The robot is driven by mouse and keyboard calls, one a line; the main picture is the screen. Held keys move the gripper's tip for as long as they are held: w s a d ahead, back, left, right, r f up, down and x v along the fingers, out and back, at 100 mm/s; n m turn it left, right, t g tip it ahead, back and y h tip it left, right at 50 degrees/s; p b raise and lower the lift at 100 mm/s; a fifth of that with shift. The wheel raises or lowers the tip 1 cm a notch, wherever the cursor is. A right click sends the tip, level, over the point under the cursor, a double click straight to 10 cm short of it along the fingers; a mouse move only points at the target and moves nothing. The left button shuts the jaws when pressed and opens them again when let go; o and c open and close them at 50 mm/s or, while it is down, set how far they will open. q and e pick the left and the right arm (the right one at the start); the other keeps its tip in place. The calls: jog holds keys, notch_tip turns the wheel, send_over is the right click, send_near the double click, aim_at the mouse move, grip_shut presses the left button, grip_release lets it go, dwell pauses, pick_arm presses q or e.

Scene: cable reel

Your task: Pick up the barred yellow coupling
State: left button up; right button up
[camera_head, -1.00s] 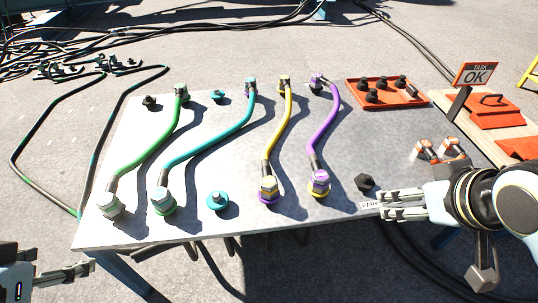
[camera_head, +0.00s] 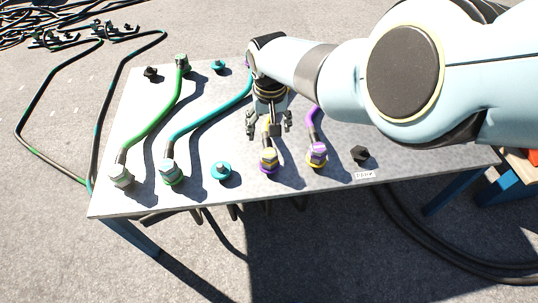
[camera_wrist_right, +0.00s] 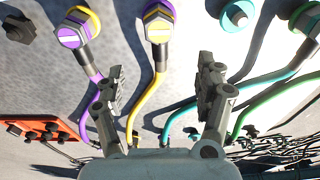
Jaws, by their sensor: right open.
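The barred yellow coupling (camera_head: 269,160) stands on the near part of the grey table, on a purple ring, at the near end of the yellow cable. In the right wrist view its yellow face with a white bar (camera_wrist_right: 158,30) is at the top middle. My right gripper (camera_head: 268,130) is open and empty, just behind the coupling and over the yellow cable. In the wrist view the yellow cable (camera_wrist_right: 148,95) runs between its two fingers, and the coupling is beyond the fingertips. My left gripper is out of view.
A purple coupling (camera_head: 317,154) on a yellow ring stands close to the right; its face also has a white bar. A teal fitting (camera_head: 221,171) sits to the left. Teal (camera_head: 170,171) and green (camera_head: 121,174) couplings are farther left. My arm hides the table's far right.

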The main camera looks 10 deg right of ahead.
aim_at(269, 150)
jog(key=f+b, duration=0.1)
jog(key=f, duration=0.1)
jog(key=f+b, duration=0.4)
jog(key=shift+w, duration=0.25)
notch_tip(269, 150, down, 5)
jog(key=b, duration=0.4)
jog(key=shift+s, duration=0.1)
jog(key=shift+f+b, duration=0.1)
jog(key=shift+b, duration=0.3)
jog(key=shift+r, duration=0.2)
jog(key=shift+c, duration=0.8)
jog(key=c, duration=1.2)
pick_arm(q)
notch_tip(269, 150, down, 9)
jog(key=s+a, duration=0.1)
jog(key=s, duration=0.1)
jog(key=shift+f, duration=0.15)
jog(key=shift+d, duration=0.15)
